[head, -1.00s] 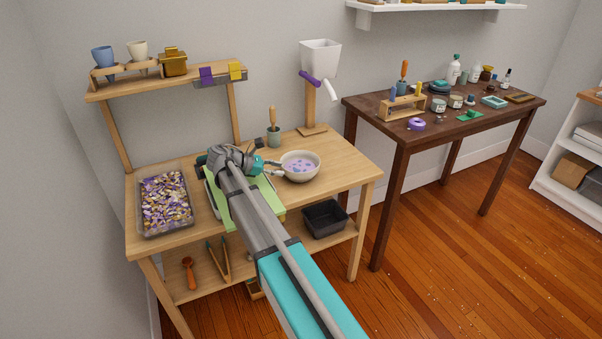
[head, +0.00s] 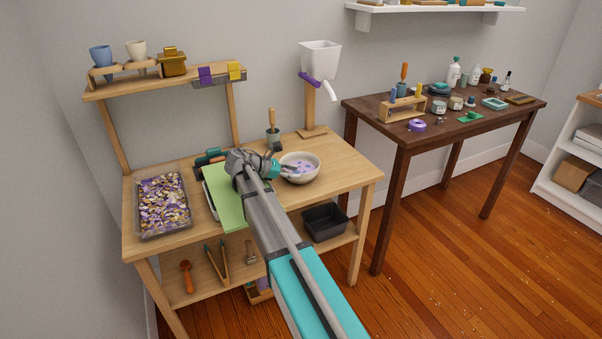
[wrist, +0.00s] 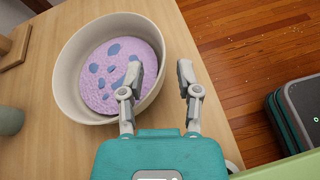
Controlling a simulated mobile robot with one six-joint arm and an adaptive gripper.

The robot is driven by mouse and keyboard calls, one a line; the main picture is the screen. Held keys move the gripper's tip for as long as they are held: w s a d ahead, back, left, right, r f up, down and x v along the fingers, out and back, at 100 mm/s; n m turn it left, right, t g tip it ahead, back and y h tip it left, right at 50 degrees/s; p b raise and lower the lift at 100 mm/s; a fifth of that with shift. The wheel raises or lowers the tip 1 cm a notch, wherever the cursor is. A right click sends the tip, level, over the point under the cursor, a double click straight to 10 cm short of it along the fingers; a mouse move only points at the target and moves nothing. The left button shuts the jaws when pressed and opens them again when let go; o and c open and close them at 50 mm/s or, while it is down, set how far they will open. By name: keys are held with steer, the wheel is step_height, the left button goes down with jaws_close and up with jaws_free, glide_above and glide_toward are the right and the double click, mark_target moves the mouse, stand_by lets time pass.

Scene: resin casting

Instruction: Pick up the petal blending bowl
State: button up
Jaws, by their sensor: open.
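The petal blending bowl (head: 300,167) is a cream round bowl on the light wood workbench, right of my gripper in the head view. In the wrist view the bowl (wrist: 62,84) holds a pink-lilac mass (wrist: 105,66) with blue-grey patches. My gripper (head: 284,171) reaches in from the left at the bowl's near left side. In the wrist view its two fingers (wrist: 160,78) are apart with nothing held. One finger overlaps the bowl's opening and rim, and the other is outside the bowl. I cannot tell whether either touches it.
A clear tray of petals (head: 142,218) stands at the bench's left. A green mat (head: 226,212) lies under my arm. A pot with a wood-handled tool (head: 273,134) and a dispenser stand (head: 312,131) are behind the bowl. The bench right of the bowl is clear.

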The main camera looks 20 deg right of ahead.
steer(key=shift+b+x, duration=0.65)
steer(key=shift+x, duration=1.45)
steer(key=shift+w, duration=0.1)
steer(key=shift+c, duration=0.3)
jaws_close()
